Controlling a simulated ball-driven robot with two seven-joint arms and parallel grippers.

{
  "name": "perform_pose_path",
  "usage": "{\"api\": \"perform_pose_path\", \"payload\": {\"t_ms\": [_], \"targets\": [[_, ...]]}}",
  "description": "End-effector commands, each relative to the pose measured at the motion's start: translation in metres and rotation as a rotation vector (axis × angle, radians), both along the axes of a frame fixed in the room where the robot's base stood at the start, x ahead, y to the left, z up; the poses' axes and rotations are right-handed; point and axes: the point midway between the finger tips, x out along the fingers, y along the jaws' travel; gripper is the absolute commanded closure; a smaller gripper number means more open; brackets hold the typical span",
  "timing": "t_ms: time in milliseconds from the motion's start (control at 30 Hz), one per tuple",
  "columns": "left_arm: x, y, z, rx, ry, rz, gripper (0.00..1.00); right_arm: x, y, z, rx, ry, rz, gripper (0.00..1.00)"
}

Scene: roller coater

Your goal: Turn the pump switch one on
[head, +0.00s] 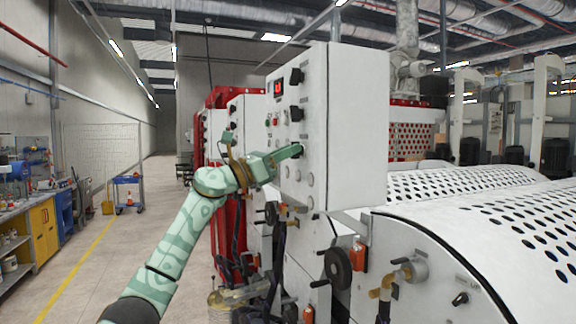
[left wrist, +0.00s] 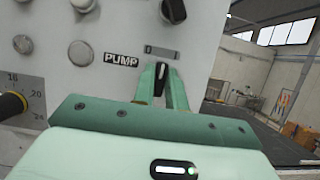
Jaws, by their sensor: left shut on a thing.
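The pump switch (left wrist: 161,76) is a black knob on the white control box, beside a "PUMP" label (left wrist: 121,60) in the left wrist view. A small plate marked "0" shows above it. My left gripper (left wrist: 164,88) has its two green fingers on either side of the knob, shut on it. In the head view my left gripper (head: 296,150) reaches the front panel of the white control box (head: 352,120), and the switch there is mostly hidden by the fingers. My right gripper is not in view.
Other black knobs (head: 296,76) and a red display (head: 279,87) sit higher on the panel. A black handwheel (head: 338,267) and perforated white covers (head: 480,205) stand to the right.

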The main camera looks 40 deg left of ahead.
Motion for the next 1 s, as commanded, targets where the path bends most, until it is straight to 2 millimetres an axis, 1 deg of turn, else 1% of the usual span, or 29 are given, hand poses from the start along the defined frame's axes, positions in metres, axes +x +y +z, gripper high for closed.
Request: {"api": "perform_pose_path", "payload": {"t_ms": [33, 167, 500, 733, 1000], "targets": [[0.0001, 0.0011, -0.0011, 0.034, -0.019, 0.0, 1.0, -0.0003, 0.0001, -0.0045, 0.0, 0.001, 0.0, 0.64], [0.0003, 0.0011, 0.0, 0.139, -0.071, 0.0, 1.0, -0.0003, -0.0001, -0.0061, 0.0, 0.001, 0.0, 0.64], [0.0003, 0.001, 0.0021, 0.356, -0.184, 0.001, 1.0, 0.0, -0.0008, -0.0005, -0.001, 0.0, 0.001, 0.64], [0.0004, 0.001, 0.0016, 0.435, -0.225, 0.002, 1.0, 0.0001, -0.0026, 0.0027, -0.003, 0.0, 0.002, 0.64], [0.0005, 0.0006, 0.0007, 0.467, -0.24, 0.002, 1.0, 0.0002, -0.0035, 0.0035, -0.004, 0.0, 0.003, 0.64]]}}
